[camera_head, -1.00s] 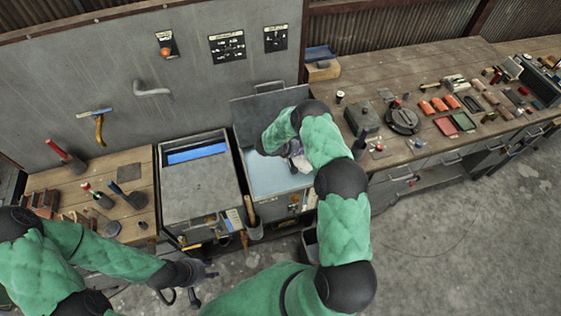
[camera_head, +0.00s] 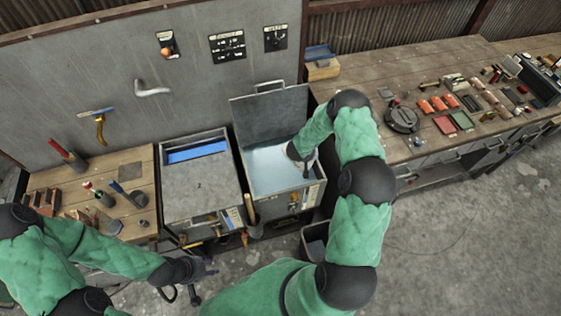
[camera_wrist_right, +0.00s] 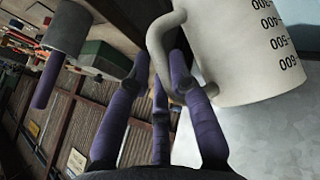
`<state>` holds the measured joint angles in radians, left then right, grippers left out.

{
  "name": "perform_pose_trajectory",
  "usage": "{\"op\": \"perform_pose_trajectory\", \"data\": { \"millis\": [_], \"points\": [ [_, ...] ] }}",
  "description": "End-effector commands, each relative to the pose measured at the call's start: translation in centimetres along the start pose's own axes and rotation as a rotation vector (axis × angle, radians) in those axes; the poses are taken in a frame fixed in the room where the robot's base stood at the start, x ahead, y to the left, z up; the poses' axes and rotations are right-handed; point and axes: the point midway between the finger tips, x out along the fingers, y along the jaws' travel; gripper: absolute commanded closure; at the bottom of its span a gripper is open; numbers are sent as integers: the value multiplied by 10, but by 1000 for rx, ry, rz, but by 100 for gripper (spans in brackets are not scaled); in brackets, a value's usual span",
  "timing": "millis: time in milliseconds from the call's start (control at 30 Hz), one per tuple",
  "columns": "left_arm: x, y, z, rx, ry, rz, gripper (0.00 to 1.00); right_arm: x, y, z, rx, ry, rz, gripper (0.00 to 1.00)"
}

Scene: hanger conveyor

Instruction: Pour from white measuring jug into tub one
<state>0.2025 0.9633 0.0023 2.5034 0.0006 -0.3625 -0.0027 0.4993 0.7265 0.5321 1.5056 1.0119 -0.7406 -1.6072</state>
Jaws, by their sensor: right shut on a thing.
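My right gripper (camera_head: 303,160) is over the right end of the open tub (camera_head: 262,192), whose hinged lid stands raised. In the right wrist view its purple fingers (camera_wrist_right: 160,82) are closed around the handle of the white measuring jug (camera_wrist_right: 235,50). The jug's printed scale appears upside down there. Its mouth is out of view, and I see no stream. In the head view the gripper and forearm largely hide the jug. A second tub (camera_head: 200,190) stands to the left, its top mostly covered. I see no readable tub numbers. My left gripper (camera_head: 203,284) is open and empty, low in front.
A grey bin (camera_head: 313,243) stands on the floor below the open tub. A bench with tools (camera_head: 402,118) lies to the right, and a smaller bench (camera_head: 135,172) to the left. A metal panel (camera_head: 65,75) rises behind the tubs. Floor at the right is clear.

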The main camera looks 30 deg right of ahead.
Motion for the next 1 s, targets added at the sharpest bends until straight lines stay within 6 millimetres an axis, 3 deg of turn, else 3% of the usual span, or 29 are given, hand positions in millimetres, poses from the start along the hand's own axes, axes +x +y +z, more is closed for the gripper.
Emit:
{"op": "perform_pose_trajectory", "data": {
  "millis": [100, 1000],
  "points": [
    [18, -6, 0, 0, -1, 0, 61, 10, -3, 6, 44, 40, -41, 100],
    [98, -35, -3, 0, -1, 0, 61, 28, -10, 18, 219, 204, -212, 100]
  ]
}}
